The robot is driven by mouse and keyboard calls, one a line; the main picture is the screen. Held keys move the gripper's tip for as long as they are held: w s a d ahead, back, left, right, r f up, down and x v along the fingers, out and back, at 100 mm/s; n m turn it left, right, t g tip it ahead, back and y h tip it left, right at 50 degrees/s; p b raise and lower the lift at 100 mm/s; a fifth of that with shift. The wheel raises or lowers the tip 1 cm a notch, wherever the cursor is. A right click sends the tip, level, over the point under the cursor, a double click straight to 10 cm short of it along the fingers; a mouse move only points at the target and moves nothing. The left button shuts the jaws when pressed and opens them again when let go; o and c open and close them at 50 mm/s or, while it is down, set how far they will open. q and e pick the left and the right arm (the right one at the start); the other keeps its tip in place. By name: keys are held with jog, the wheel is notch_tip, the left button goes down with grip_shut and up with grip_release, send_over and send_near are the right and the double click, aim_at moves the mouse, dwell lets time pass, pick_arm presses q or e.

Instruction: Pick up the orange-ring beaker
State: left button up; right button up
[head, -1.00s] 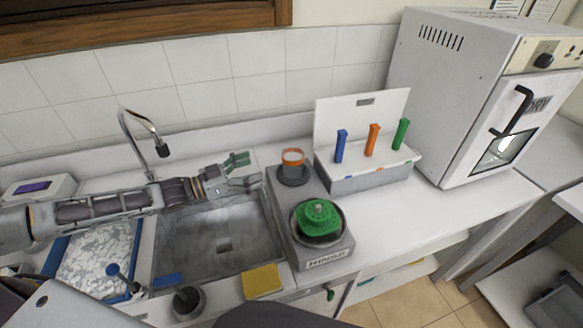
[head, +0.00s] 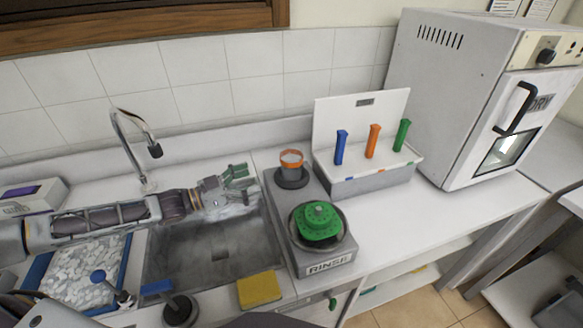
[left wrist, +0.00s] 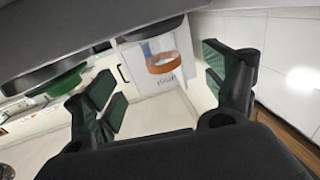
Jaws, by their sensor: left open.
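The orange-ring beaker (head: 291,160) is a clear vessel with an orange band. It stands upright on the back round pad of the grey rinse station. It also shows in the left wrist view (left wrist: 162,64), between my fingers in the picture but ahead of them. My left gripper (head: 248,177) is open and empty, with green finger pads, above the back right of the sink and to the left of the beaker. It does not touch the beaker. The gripper also shows in the left wrist view (left wrist: 160,90), fingers spread wide. My right gripper is not in view.
A green round piece (head: 318,221) sits in the rinse station's (head: 325,257) front bowl. A box (head: 370,181) with blue, orange and green upright pieces stands to the right. The dryer (head: 478,100) is further right. The sink (head: 210,255) has a yellow sponge (head: 259,289) at its front.

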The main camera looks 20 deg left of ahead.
aim_at(292, 165)
pick_arm(q)
jog(key=shift+x, duration=3.7)
jog(key=shift+w+d+f, duration=0.1)
jog(key=shift+w+d, duration=0.3)
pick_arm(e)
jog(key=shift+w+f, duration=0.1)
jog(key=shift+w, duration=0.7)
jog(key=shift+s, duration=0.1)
